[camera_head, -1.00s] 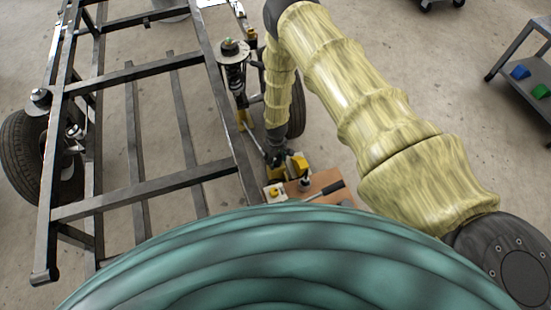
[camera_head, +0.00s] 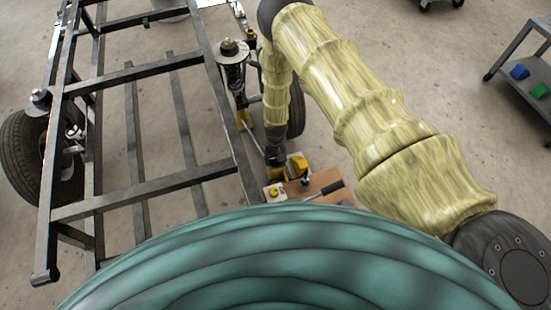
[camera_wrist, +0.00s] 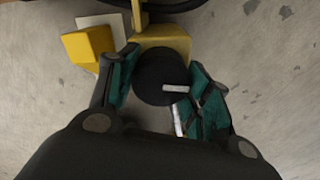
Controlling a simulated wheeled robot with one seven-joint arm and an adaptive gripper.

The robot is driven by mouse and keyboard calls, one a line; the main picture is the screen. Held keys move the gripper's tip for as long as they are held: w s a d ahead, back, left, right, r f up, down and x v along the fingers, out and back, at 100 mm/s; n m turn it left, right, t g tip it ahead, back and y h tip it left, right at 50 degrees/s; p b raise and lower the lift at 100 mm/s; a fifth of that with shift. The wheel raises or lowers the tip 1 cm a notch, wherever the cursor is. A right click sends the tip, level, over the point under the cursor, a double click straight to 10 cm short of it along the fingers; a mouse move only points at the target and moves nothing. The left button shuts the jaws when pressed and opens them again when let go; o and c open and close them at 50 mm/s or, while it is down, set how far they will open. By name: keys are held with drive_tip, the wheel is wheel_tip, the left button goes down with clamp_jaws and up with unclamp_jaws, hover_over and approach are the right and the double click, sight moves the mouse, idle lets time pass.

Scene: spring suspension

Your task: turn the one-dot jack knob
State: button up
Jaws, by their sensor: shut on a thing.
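The jack knob (camera_wrist: 152,84) is round and black with a white line on its top. It sits in front of a yellow jack body (camera_wrist: 168,40) in the wrist view. My gripper (camera_wrist: 160,64) has its teal-padded fingers on the left and right of the knob, shut on it. I cannot make out any dot marking. In the head view my gripper (camera_head: 275,156) points down beside the frame's right rail, and it hides the knob there.
A yellow block (camera_wrist: 88,45) stands close left of my gripper in the wrist view. The head view shows the metal chassis frame (camera_head: 145,185), a spring strut (camera_head: 235,72), a brown board (camera_head: 326,181) with a black-handled lever, and a cart (camera_head: 530,75) at right.

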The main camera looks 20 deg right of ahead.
idle(0.5)
drive_tip(key=o, duration=1)
drive_tip(key=shift+o, duration=0.2)
wheel_tip(320, 180, up, 12)
